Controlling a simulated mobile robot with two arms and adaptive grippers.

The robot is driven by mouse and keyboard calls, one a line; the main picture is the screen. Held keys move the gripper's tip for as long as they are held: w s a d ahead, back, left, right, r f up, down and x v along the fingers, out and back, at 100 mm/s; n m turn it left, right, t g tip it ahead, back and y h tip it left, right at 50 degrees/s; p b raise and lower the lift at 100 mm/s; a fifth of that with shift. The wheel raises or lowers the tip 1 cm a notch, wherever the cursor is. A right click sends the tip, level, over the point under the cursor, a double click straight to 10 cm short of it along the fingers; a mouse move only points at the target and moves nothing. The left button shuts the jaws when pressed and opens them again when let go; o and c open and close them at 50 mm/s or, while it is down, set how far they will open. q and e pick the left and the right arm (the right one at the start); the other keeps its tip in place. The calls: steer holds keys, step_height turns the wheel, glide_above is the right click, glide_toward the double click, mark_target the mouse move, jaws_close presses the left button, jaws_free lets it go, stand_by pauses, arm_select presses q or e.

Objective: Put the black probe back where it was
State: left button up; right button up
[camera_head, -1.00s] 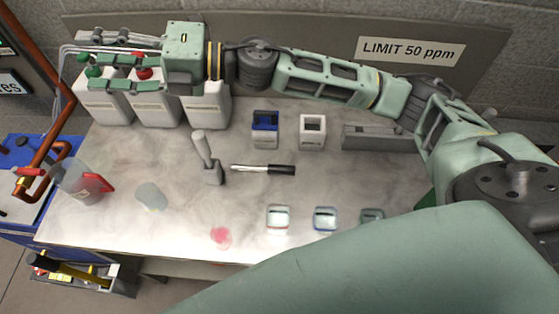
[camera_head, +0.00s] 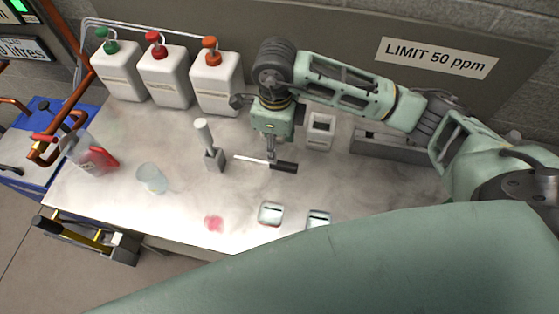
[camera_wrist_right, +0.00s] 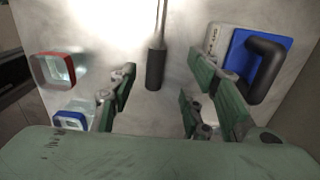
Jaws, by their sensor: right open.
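The black probe (camera_head: 287,167) lies flat on the grey table, its thin pale rod pointing left in the head view. My right gripper (camera_head: 271,157) is over it, pointing down, with its fingertips close to the black handle. In the right wrist view the black handle (camera_wrist_right: 156,70) lies between the open fingers of the gripper (camera_wrist_right: 162,88), and the rod runs up out of the picture. The fingers look apart from the handle. A grey block with a white-handled probe (camera_head: 208,145) upright in it stands to the left. My left gripper is not in view.
White bottles with coloured caps (camera_head: 168,75) stand at the back left. A white holder (camera_head: 320,130) stands behind the gripper.

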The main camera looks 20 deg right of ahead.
mark_target(279, 163)
steer(key=shift+d+f, duration=0.15)
steer(key=shift+f, duration=0.2)
steer(key=shift+s+f+p, duration=0.15)
steer(key=shift+f+p, duration=0.3)
steer(key=shift+f, duration=0.45)
steer(key=shift+s+f+p, duration=0.1)
steer(key=shift+f+p, duration=0.2)
steer(key=shift+f, duration=0.05)
steer(key=f, duration=0.1)
steer(key=f+p, duration=0.1)
steer(key=f, duration=0.1)
steer(key=shift+s+d+f+p, duration=0.1)
steer(key=shift+s+f+p, duration=0.15)
steer(key=shift+s+p, duration=0.1)
steer(key=shift+w+f, duration=0.1)
steer(key=shift+f, duration=0.4)
jaws_close()
